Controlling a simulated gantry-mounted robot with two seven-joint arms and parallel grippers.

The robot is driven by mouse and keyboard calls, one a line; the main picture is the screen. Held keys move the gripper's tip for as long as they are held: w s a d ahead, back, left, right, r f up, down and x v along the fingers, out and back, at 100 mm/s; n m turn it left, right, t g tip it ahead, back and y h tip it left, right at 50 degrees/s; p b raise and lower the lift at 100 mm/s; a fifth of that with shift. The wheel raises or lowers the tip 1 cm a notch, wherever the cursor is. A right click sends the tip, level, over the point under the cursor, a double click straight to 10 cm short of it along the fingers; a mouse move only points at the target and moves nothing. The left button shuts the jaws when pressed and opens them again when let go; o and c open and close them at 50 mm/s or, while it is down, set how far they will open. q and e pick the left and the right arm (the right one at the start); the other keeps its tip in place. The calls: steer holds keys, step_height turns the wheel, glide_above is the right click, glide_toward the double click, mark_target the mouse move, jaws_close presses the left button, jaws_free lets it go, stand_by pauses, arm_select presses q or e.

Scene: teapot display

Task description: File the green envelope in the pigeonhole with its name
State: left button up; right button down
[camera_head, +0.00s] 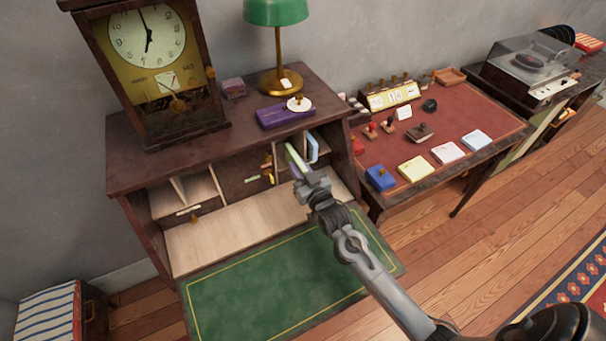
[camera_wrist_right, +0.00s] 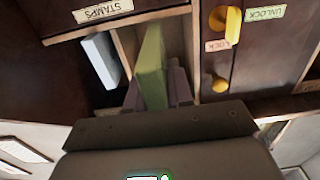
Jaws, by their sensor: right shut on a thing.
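The green envelope (camera_head: 297,158) is held on edge, upright, by my right gripper (camera_head: 304,178), which is shut on its near end. In the right wrist view the envelope (camera_wrist_right: 152,68) points into a narrow wood-sided pigeonhole (camera_wrist_right: 125,35) of the desk hutch; how deep it reaches is unclear. The gripper (camera_wrist_right: 157,97) is just outside the opening. A pale blue envelope (camera_wrist_right: 100,60) stands to its left, also visible in the head view (camera_head: 313,147). My left gripper is not in view.
The green desk mat (camera_head: 260,290) is clear. A clock (camera_head: 150,70), a lamp (camera_head: 277,12) and a purple box (camera_head: 284,115) stand on the hutch top.

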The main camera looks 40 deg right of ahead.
mark_target(293, 159)
steer(key=shift+x, duration=1.6)
steer(key=shift+w+d+b, duration=0.15)
steer(key=shift+w+b, duration=0.15)
steer(key=shift+w, duration=0.25)
steer(key=c, duration=0.9)
jaws_free()
